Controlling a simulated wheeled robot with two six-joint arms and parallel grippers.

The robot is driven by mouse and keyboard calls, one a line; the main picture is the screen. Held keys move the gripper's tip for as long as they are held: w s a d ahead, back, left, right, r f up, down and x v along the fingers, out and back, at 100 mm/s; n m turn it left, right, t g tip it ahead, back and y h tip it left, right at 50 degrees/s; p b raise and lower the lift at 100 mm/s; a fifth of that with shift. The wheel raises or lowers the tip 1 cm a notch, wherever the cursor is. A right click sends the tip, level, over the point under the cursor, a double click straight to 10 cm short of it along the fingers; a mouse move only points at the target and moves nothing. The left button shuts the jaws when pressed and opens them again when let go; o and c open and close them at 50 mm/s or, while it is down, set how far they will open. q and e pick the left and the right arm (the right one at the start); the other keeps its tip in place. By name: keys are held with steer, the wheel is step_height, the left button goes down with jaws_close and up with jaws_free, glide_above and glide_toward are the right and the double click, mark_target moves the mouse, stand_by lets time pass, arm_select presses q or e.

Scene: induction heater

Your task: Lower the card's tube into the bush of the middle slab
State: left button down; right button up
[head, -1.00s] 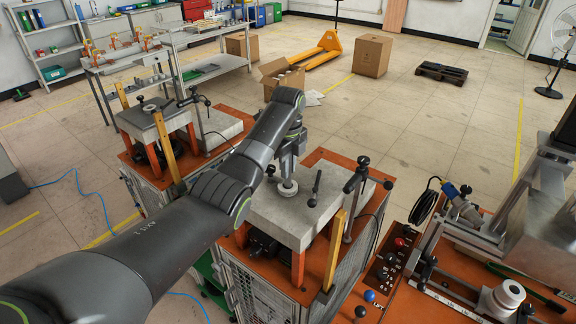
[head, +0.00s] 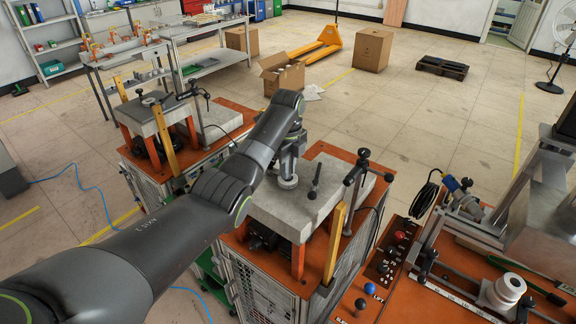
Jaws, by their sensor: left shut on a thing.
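The middle slab (head: 262,208) is a grey block on orange legs, on an orange-topped cabinet. My left gripper (head: 289,163) points down over the back-left part of this slab and is shut on the card. The card and its tube are too small and too covered by the gripper and wrist to make out. A pale round piece (head: 288,183) shows at the slab's top right under the gripper; I cannot tell whether it is the bush or whether the tube touches it. My right gripper is not in view.
Another slab (head: 140,114) is at the left. A machine with coloured knobs (head: 369,289) fills the right.

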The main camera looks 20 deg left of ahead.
arm_select(q)
steer(key=shift+f, duration=0.4)
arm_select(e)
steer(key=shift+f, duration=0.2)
arm_select(q)
steer(key=c, duration=1.3)
jaws_free()
steer(key=shift+o, duration=0.2)
